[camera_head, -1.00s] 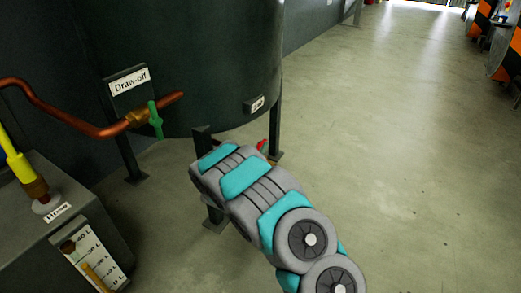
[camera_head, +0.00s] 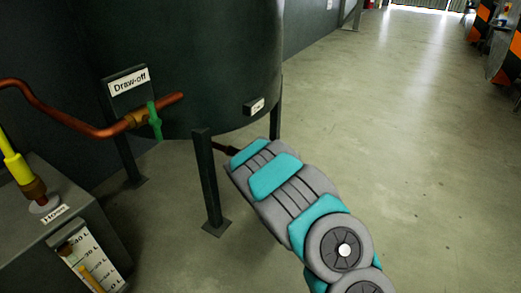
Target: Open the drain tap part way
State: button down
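The dark tank (camera_head: 190,60) stands on legs at the upper left. A small label plate (camera_head: 254,106) on its lower right side is too small to read for certain. The drain tap is not visible now; my arm and the front tank leg (camera_head: 208,180) cover the area under that plate. My grey and teal arm reaches from the lower right to below the tank. The draw-off valve (camera_head: 138,119) has a green lever (camera_head: 154,120) hanging down, below the "Draw-off" sign (camera_head: 128,84).
A copper pipe (camera_head: 60,115) runs left from the draw-off valve. A grey box (camera_head: 45,190) with a yellow-handled fitting (camera_head: 18,165) and a level gauge (camera_head: 88,258) stands at lower left. The floor (camera_head: 400,150) at right is open. Orange-and-black striped guards (camera_head: 482,22) stand at far right.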

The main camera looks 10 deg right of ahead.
jog(key=shift+d+r, duration=0.1)
jog(key=c, duration=0.8)
grip_release()
jog(key=s, duration=0.7)
jog(key=shift+s+p, duration=0.35)
jog(key=shift+p, duration=0.05)
